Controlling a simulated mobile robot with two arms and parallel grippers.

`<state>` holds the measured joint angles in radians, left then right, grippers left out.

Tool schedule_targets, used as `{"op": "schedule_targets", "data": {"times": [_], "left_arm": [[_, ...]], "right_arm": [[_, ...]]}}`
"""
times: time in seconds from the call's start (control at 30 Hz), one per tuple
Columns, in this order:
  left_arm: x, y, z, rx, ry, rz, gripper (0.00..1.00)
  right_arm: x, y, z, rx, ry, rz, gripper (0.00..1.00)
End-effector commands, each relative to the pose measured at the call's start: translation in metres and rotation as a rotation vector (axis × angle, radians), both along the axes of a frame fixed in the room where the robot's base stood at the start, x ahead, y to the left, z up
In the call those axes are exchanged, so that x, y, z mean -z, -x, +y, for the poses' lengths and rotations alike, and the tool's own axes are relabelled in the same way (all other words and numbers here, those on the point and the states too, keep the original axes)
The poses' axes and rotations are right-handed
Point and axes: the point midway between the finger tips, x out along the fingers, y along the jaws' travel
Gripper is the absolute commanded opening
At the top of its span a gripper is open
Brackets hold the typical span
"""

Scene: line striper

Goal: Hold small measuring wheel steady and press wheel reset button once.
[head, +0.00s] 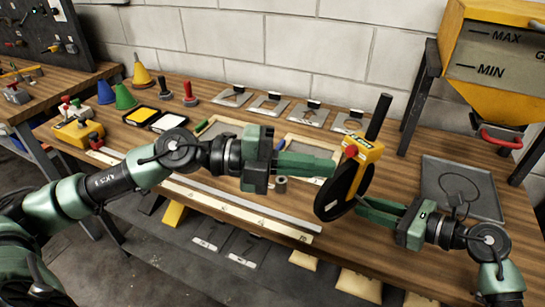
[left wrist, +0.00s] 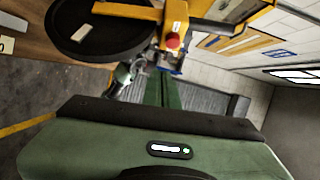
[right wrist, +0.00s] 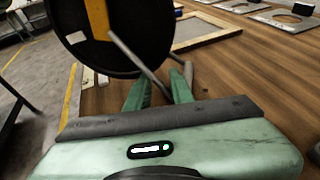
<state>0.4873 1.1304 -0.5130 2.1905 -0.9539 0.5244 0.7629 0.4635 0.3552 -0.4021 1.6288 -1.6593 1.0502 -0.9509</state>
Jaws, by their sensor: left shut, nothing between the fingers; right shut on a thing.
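The small measuring wheel has a yellow body (head: 368,153), a black disc (head: 335,198), a black handle (head: 378,117) and a red reset button (head: 350,151). It stands tilted over the front right of the bench. My right gripper (head: 366,208) is shut on it low down, by a thin grey rod (right wrist: 138,54) beside the disc (right wrist: 118,35). My left gripper (head: 333,168) is shut and empty, its tips just left of and slightly below the button. In the left wrist view the red button (left wrist: 172,41) is just beyond the fingertips (left wrist: 165,72); I cannot tell whether they touch.
A grey tray (head: 462,160) lies to the right, under a yellow hopper (head: 497,60). Stencil plates (head: 270,105) and wooden frames line the back. A small grey cylinder (head: 281,185) stands under my left gripper. Long rails (head: 235,205) lie along the front edge. Cones stand at the left.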

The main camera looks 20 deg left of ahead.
Motion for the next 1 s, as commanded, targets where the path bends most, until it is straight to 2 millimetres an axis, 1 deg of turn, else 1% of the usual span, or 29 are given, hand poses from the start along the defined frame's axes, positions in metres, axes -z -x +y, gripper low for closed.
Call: {"op": "schedule_targets", "data": {"times": [0.03, 0.1, 0.2, 0.4, 0.7, 1.0], "left_arm": [[0.003, 0.001, 0.012, -0.007, -0.001, 0.009, 0.00], [0.001, 0.007, 0.025, -0.005, -0.003, 0.007, 0.00], [0.000, 0.012, 0.039, -0.006, -0.003, 0.008, 0.00], [-0.002, 0.020, 0.062, -0.005, -0.001, 0.009, 0.00], [-0.006, 0.029, 0.084, -0.004, 0.001, 0.004, 0.00], [-0.008, 0.032, 0.091, -0.002, 0.001, 0.000, 0.00]], "right_arm": [[0.007, 0.003, 0.001, -0.006, 0.006, 0.015, 0.00], [0.007, 0.003, 0.001, -0.006, 0.006, 0.015, 0.00], [0.007, 0.003, 0.001, -0.006, 0.006, 0.015, 0.00], [0.007, 0.003, 0.001, -0.004, 0.007, 0.016, 0.00], [0.007, 0.003, 0.000, -0.004, 0.007, 0.016, 0.00], [0.007, 0.003, 0.000, -0.003, 0.008, 0.016, 0.00]]}}
